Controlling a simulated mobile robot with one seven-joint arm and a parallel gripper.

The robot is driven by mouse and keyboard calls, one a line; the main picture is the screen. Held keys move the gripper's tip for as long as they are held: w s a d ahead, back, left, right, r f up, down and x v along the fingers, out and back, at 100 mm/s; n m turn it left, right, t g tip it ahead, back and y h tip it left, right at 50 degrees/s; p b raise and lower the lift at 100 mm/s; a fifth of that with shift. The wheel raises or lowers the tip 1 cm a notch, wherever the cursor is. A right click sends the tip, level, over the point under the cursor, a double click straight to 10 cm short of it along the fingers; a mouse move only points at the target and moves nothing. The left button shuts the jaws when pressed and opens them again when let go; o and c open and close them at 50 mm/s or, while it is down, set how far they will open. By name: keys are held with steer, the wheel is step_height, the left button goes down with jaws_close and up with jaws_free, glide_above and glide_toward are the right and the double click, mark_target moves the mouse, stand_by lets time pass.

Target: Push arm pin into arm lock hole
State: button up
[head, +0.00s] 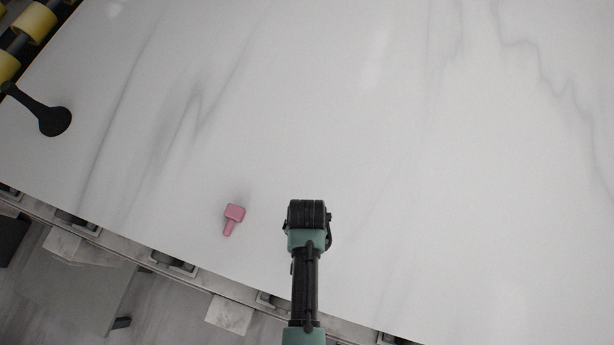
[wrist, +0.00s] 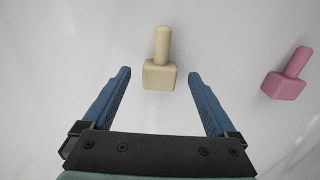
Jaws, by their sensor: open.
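A cream piece (wrist: 160,72), a square block with a round peg, lies in the wrist view with its peg pointing up the picture. My gripper (wrist: 159,74) is open, with its blue fingers on either side of the block and a gap on each side. A pink piece (wrist: 286,76) of like shape lies to the right in the wrist view. In the head view this pink piece (head: 234,217) lies left of my arm, near the slab's front edge. The cream piece and my fingers do not show there. I cannot tell which piece has the lock hole.
The white veined stone slab (head: 330,110) is mostly bare, with wide free room beyond my arm. A black round-ended object (head: 52,120) and yellow-and-black cylinders (head: 32,22) are at the far left. The slab's front edge runs below the pink piece.

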steer(key=shift+f, duration=1.35)
jaws_close()
